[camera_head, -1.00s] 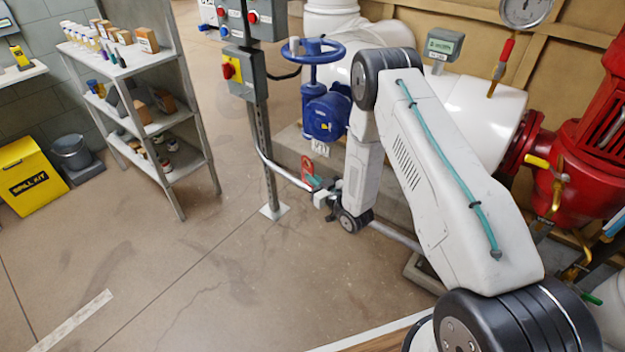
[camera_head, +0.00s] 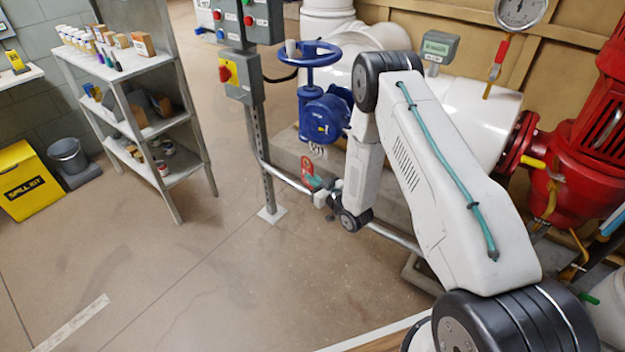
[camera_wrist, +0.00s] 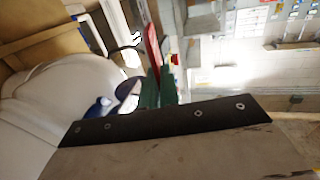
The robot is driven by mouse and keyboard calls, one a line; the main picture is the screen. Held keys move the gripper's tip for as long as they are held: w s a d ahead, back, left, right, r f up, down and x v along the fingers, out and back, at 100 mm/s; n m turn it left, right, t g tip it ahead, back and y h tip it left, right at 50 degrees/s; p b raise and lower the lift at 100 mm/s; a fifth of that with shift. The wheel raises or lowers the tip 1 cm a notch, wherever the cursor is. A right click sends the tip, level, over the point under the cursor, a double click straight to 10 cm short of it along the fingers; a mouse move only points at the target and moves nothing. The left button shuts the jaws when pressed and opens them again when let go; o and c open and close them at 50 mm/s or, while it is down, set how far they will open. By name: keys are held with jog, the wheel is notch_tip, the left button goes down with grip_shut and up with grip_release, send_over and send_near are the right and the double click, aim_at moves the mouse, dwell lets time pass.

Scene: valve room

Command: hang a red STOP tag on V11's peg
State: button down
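My gripper (camera_head: 322,194) is low beside the metal rail, left of and below my forearm in the head view. It is shut on a red tag (camera_head: 307,166), which stands up from the fingers. In the wrist view the red tag (camera_wrist: 153,45) rises between the green fingertips (camera_wrist: 160,90). A blue valve with a handwheel (camera_head: 322,118) is just behind and above the gripper, apart from the tag. A small white label (camera_head: 317,150) hangs under it, too small to read surely. I cannot make out a peg.
A post with switch boxes (camera_head: 242,75) stands left of the valve, and the metal rail (camera_head: 285,178) runs past the gripper. A grey shelf (camera_head: 130,125) and yellow spill kit (camera_head: 27,182) are at left. A red pump (camera_head: 585,150) is at right. The floor at front left is clear.

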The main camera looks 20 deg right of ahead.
jog(key=shift+w+d, duration=0.15)
jog(key=shift+d, duration=0.1)
jog(key=shift+w+d, duration=0.3)
jog(key=shift+d, duration=0.15)
jog(key=shift+w+d+f, duration=0.1)
jog(key=shift+f, duration=0.1)
jog(key=shift+w+d+f, duration=0.1)
jog(key=shift+d+f, duration=0.05)
jog(key=shift+f, duration=0.05)
dwell(0.3)
jog(key=shift+w+d+f, duration=0.1)
jog(key=shift+d+f, duration=0.05)
jog(key=shift+f, duration=0.05)
dwell(0.6)
jog(key=c, duration=1.6)
grip_release()
jog(key=shift+o, duration=0.2)
